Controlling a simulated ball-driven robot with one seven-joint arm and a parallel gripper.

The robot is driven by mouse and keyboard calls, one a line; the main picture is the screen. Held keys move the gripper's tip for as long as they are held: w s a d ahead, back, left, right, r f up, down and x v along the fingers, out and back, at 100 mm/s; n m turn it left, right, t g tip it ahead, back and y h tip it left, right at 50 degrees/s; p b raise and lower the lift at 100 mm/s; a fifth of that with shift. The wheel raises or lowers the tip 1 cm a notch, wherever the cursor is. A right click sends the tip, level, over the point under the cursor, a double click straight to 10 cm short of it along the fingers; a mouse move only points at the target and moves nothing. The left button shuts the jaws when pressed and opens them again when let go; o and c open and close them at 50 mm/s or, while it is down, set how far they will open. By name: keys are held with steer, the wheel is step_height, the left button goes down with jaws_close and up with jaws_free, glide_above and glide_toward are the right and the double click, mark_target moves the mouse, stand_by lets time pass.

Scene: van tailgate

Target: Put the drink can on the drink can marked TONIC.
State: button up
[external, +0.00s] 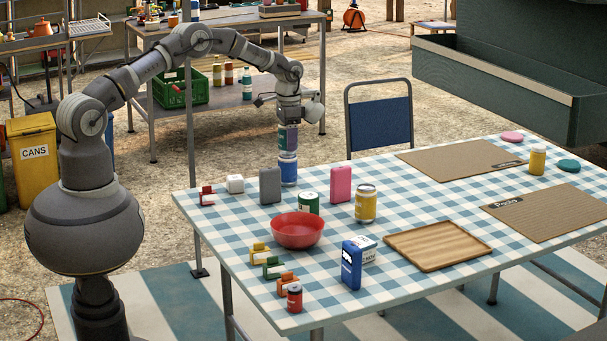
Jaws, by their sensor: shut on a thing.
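The held can is upright. A blue can (288,172) stands upright on the table directly below it, lined up with it in this view. The held can's lower end meets the blue can's top in the picture; I cannot tell whether they touch or a small gap is left. The lettering on both cans is too small to read, so the TONIC mark cannot be made out.
A red bowl (297,231) and a wooden tray (437,246) lie nearer. A blue chair (380,122) stands behind the table.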

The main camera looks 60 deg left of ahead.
steer(key=shift+r, duration=0.1)
steer(key=o, duration=1)
